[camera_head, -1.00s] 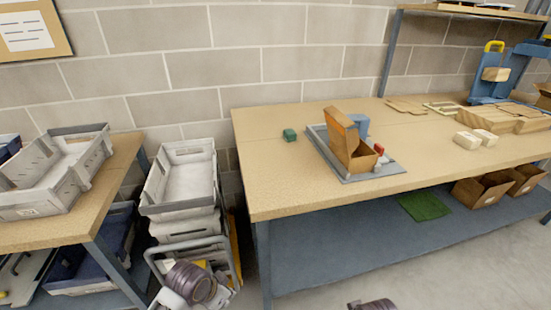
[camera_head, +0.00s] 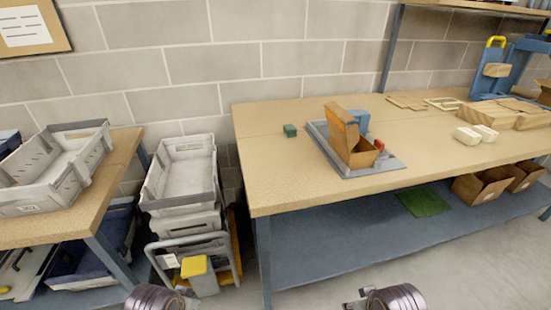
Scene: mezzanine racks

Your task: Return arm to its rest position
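Parts of my two arms show at the bottom edge of the head view, as dark, ringed cylindrical links, one left of centre and one right of centre. Neither gripper's fingers can be seen. Both arms are low, in front of the workbench (camera_head: 262,185) and clear of its top. On the bench, an open brown cardboard box (camera_head: 362,155) stands on a grey tray (camera_head: 393,165), with a blue item (camera_head: 361,120) behind it and a small red item (camera_head: 379,144) beside it. A small green block (camera_head: 290,130) lies left of the tray.
A left table (camera_head: 110,185) bears a grey crate (camera_head: 25,208). Stacked grey crates (camera_head: 152,207) stand between the tables above a yellow-topped object (camera_head: 194,266). Pale blocks (camera_head: 468,136) and wooden boards lie at the bench's right. Boxes (camera_head: 468,190) and a green mat (camera_head: 424,202) rest on the lower shelf.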

